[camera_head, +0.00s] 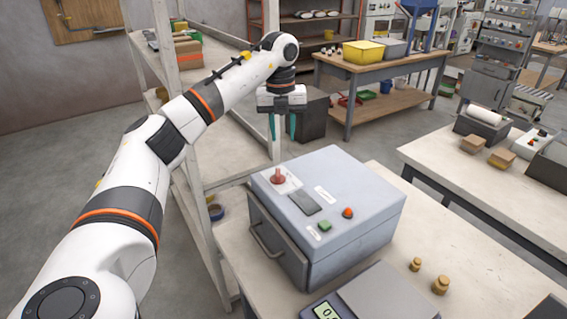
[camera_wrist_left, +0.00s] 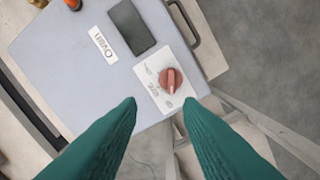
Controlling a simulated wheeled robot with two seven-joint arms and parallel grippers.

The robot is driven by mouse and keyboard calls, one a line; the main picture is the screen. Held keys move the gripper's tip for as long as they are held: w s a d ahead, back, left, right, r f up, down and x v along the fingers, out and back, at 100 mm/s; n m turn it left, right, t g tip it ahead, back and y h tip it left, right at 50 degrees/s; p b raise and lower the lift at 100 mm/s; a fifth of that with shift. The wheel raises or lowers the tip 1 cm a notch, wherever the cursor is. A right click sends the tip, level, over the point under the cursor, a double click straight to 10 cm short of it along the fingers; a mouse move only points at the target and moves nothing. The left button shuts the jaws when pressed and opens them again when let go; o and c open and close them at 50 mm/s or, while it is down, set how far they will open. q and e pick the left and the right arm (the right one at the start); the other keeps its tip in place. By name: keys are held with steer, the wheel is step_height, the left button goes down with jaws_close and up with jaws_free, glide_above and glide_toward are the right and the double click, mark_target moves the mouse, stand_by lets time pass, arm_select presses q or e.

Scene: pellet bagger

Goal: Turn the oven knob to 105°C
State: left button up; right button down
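The oven (camera_head: 330,215) is a light grey box on the bench, with controls on its top. Its red knob (camera_head: 278,176) sits on a white dial plate at the top's left back corner. In the left wrist view the knob (camera_wrist_left: 170,80) shows beyond my fingertips, with its pointer ridge toward the lower part of the dial; the markings are too small to read. My left gripper (camera_head: 282,128) hangs above and behind the knob, apart from it. Its two green fingers (camera_wrist_left: 158,103) are spread and empty. My right gripper is not in view.
The oven top also has a dark display (camera_head: 304,203), a green button (camera_head: 325,225) and a red-orange button (camera_head: 347,212). A scale (camera_head: 385,300) and brass weights (camera_head: 440,285) stand on the bench in front and to the right. A shelf rack (camera_head: 215,150) stands left of the oven.

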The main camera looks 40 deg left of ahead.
mark_target(278, 170)
arm_select(q)
steer(key=f, duration=0.3)
steer(key=f+p, duration=0.1)
steer(key=f, duration=0.3)
steer(key=s+a+f+p, duration=0.1)
steer(key=f, duration=0.3)
steer(key=shift+f, duration=0.1)
steer(key=shift+w, duration=0.1)
jaws_close()
